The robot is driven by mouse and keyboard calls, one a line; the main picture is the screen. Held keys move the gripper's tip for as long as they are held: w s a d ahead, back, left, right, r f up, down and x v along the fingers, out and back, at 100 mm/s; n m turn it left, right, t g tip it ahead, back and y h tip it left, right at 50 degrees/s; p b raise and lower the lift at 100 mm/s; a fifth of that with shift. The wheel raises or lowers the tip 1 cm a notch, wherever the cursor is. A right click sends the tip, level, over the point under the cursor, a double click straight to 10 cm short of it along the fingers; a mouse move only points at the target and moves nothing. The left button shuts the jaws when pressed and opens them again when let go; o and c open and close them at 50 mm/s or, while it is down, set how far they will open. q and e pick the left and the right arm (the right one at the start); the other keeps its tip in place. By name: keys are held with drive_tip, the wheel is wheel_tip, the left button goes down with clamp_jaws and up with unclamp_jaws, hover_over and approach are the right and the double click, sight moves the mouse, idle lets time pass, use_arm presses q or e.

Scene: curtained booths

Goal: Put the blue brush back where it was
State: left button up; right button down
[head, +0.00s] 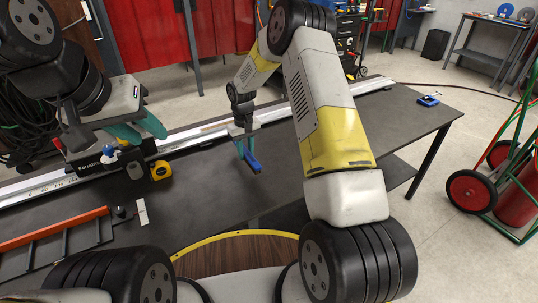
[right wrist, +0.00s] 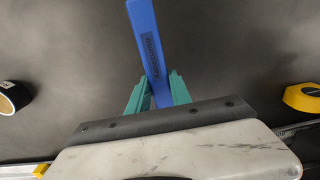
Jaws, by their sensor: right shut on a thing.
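The blue brush (head: 252,162) shows as a long blue bar over the dark table. My right gripper (head: 243,149) points down with its teal fingers closed around it. In the right wrist view the blue brush (right wrist: 148,45) sticks out between the teal fingers (right wrist: 157,92), slightly tilted, with small dark lettering on its side. Any bristles are hidden. I cannot tell whether the brush touches the tabletop. My left gripper (head: 139,128) is at the left over the table, its teal fingers apart and empty, away from the brush.
The dark table (head: 215,200) has bare room around the brush. A yellow tape measure (head: 160,170) lies to the left, near a black block with a clamp. A long metal rail (head: 190,138) runs along the back. A small blue item (head: 428,100) sits far right.

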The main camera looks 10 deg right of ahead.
drive_tip(key=shift+s+d, duration=0.2)
drive_tip(key=shift+d, duration=0.25)
hover_over(282, 184)
drive_tip(key=shift+w+a+f, duration=0.35)
drive_tip(key=shift+f, duration=0.3)
drive_tip(key=f, duration=0.3)
drive_tip(key=shift+s+d, duration=0.3)
drive_tip(key=shift+s, duration=0.1)
drive_tip(key=shift+f, duration=0.3)
drive_tip(key=shift+f, duration=0.15)
drive_tip(key=c, duration=1.2)
unclamp_jaws()
drive_tip(key=shift+o, duration=0.2)
